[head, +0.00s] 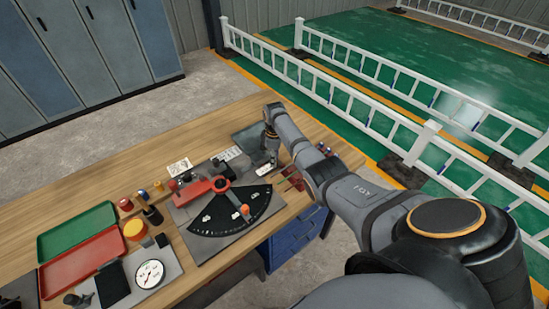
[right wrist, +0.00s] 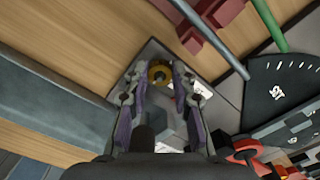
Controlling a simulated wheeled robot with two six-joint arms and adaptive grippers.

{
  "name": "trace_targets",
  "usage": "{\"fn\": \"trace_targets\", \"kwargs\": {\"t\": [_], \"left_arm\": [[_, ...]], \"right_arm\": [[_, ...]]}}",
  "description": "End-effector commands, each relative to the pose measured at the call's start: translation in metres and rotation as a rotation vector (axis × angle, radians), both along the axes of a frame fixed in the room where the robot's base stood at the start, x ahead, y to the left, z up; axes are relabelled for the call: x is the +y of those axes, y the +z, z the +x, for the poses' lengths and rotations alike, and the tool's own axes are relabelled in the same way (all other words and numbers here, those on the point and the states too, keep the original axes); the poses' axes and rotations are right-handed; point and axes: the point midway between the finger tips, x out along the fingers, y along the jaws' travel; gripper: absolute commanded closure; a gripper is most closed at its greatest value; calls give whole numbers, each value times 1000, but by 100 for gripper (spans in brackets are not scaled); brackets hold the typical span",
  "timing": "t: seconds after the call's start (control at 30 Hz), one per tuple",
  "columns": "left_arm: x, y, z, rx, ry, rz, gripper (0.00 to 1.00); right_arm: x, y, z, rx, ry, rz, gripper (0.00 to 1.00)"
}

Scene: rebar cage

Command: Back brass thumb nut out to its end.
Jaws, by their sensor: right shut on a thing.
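My right gripper (right wrist: 159,78) is shut on the nut, with one finger on each side. In the head view my right gripper (head: 271,146) points down at the far right part of the bench, and the nut cannot be made out there. How far the nut is along its thread cannot be told. My left gripper is not in view.
Green (head: 77,229) and red (head: 82,262) trays, a round gauge (head: 149,273) and small parts lie further left on the wooden bench (head: 90,193).

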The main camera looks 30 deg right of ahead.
Motion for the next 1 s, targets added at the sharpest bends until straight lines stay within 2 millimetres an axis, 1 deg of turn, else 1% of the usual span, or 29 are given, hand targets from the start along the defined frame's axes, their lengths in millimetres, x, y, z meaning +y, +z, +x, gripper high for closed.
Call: {"fn": "trace_targets", "kwargs": {"t": [0.5,0.53,0.67,0.7,0.93,1.0], "left_arm": [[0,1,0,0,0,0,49],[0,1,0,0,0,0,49],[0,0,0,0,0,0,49],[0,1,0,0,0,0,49],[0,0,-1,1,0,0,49],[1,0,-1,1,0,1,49]], "right_arm": [[0,1,1,-4,19,0,100],[0,1,1,-4,19,0,71],[0,1,1,-3,18,0,53],[0,1,1,-3,18,0,52],[0,1,0,-1,18,0,52],[0,3,1,-3,18,0,52]]}}
